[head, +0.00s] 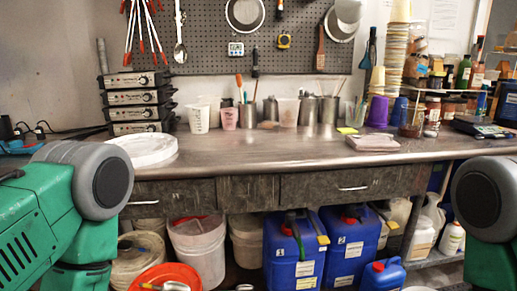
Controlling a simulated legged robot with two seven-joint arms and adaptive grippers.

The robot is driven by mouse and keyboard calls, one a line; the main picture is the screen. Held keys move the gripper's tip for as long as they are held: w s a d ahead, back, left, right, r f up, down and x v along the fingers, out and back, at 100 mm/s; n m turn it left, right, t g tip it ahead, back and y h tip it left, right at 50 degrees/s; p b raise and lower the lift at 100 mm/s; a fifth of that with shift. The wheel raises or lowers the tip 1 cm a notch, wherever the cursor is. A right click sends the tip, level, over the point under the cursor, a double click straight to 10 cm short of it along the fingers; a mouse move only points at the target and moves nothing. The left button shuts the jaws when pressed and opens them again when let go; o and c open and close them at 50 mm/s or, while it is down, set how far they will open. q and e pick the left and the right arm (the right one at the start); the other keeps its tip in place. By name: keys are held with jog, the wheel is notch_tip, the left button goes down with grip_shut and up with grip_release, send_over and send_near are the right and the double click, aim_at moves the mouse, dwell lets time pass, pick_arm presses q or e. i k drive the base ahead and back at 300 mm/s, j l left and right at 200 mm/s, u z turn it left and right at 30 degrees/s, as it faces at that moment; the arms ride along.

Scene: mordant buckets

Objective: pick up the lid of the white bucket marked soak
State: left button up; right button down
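A white bucket (198,252) stands on the floor under the bench, left of the blue jugs. A second pale bucket (138,262) stands to its left, and another pale bucket (246,242) is to its right. I cannot read the word soak on any of them. A round white lid-like disc (143,150) lies flat on the left end of the bench top. An orange round lid or tub (168,277) is at the bottom edge, with small metallic items on it. My green and grey arms show at both sides, but neither gripper is in view.
The metal bench (260,155) has a clear front middle. Blue jugs (293,255) crowd the floor below it. Stacked grey devices (138,98) stand at the back left. Cups, tins and bottles line the back and right. A paper pad (373,142) lies right of centre.

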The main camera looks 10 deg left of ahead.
aim_at(138, 148)
jog(key=z, duration=1.25)
jog(key=u, duration=2.25)
jog(key=j+z, duration=0.3)
jog(key=j, duration=1.9)
